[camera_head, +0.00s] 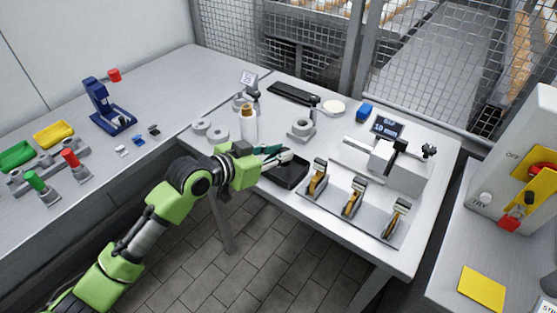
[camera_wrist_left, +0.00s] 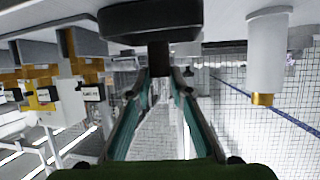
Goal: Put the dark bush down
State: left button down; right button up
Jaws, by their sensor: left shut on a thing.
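My left gripper (camera_head: 283,156) reaches in over the near edge of the middle table, just above a black tray (camera_head: 292,180). In the left wrist view its fingers (camera_wrist_left: 159,72) close on a small dark piece, the dark bush (camera_wrist_left: 158,54), at their tips. The black tray (camera_wrist_left: 150,20) shows right beyond the bush in that view. In the head view the fingers hide the bush, and I cannot tell whether it touches the tray. My right gripper is not in view.
A white bottle with a brown cap (camera_head: 249,125) stands left of the tray. A grey ring block (camera_head: 300,129) is behind it. A plate with several upright brass-and-black clamps (camera_head: 352,197) is to the right.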

pick_arm(q)
jog(key=shift+s+f, duration=0.1)
jog(key=shift+f, duration=1.3)
jog(key=c, duration=1.8)
grip_release()
jog(key=shift+f, duration=0.15)
jog(key=shift+s+a+r, duration=0.1)
jog(key=shift+a+r, duration=0.05)
jog(key=shift+r, duration=0.05)
jog(key=v, duration=1.1)
jog(key=shift+s+a+r+b, duration=0.2)
jog(key=shift+s+r+b, duration=0.05)
jog(key=shift+b, duration=0.05)
